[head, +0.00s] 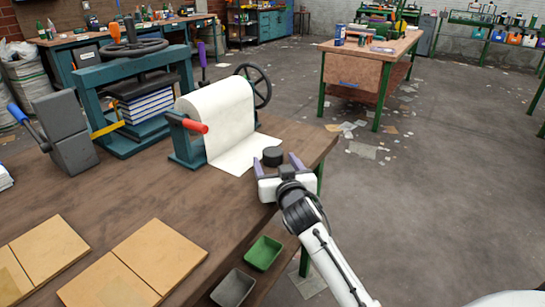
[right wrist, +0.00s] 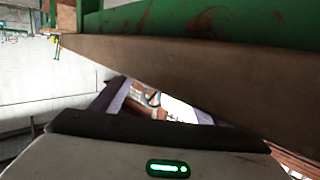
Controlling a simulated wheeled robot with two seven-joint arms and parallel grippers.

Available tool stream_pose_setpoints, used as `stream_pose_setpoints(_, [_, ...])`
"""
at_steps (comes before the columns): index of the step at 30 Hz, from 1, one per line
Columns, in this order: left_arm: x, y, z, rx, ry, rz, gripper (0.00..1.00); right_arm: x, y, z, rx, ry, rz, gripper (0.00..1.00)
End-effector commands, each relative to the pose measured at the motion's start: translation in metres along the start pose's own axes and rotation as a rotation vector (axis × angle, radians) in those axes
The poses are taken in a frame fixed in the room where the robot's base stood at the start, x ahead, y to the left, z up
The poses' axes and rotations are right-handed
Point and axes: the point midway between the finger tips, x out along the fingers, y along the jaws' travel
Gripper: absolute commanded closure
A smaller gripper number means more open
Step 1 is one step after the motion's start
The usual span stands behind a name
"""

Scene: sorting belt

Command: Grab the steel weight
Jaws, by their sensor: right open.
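The steel weight looks to be the short dark cylinder (head: 272,156) standing on the wooden bench near its right edge, by the end of the white paper sheet. My right gripper (head: 276,162) is open, its two purple fingers pointing toward the weight. The weight shows at the fingertips, between or just beyond them; I cannot tell which, or whether they touch it. In the right wrist view the open fingers (right wrist: 158,102) show partly behind the dark palm edge, and I cannot make out the weight there. My left gripper is not in view.
A paper roll (head: 220,115) on a teal stand with a red handle is left of the weight. A teal press (head: 120,95) stands further left. Wooden boards (head: 135,262) lie at the front.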

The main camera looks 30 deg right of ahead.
Motion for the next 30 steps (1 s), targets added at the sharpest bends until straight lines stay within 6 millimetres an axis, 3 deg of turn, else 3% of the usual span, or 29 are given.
stream_pose_setpoints(7, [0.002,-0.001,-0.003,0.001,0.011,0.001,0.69,0.036,0.001,-0.004,-0.002,0.002,0.000,0.32])
stream_pose_setpoints(16, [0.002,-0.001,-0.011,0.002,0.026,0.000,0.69,0.041,0.001,-0.004,-0.001,0.001,-0.001,0.32])
stream_pose_setpoints(27, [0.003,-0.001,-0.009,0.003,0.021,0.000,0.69,0.041,0.001,-0.004,-0.001,0.000,-0.001,0.93])
stream_pose_setpoints(30, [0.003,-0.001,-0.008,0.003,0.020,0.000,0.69,0.041,0.001,-0.007,0.000,0.008,-0.002,0.97])
